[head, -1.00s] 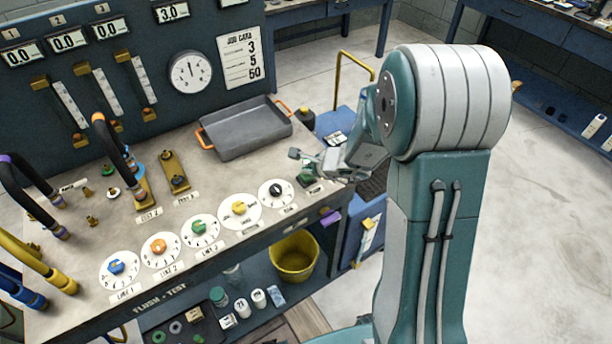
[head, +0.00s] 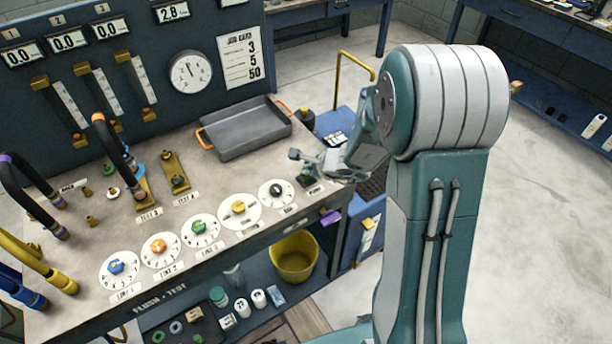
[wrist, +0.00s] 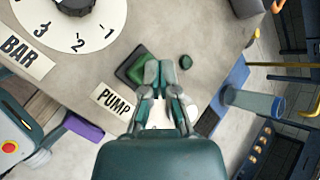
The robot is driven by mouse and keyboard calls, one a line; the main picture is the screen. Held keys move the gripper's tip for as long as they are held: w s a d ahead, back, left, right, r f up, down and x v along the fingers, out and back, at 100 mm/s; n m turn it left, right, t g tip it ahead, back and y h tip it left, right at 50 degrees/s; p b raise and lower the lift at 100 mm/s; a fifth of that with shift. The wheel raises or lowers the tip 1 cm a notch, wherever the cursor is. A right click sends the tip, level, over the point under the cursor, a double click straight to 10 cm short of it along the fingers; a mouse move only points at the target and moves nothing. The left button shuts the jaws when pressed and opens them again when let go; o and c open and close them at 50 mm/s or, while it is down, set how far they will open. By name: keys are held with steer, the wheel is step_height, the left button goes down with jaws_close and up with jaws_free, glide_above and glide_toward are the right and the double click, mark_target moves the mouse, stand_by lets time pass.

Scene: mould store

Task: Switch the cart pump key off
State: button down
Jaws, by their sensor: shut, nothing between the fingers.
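The pump key is a green switch (wrist: 134,66) on a dark base beside the "PUMP" label (wrist: 114,101) in the wrist view. My gripper (wrist: 160,66) is shut and empty, with its fingertips at the right side of the switch and partly over it. I cannot tell whether they touch it. In the head view, my gripper (head: 304,160) is low over the bench's right front corner, and the green switch (head: 305,181) shows just below it. The switch's position is hard to read.
A white dial with a black knob (head: 276,190) sits left of the switch, and several coloured-knob dials line the front edge. A grey tray (head: 244,136) lies behind. An upper display (head: 173,12) reads 2.8.

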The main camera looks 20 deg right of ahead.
steer(key=shift+r, duration=0.7)
steer(key=shift+r, duration=3)
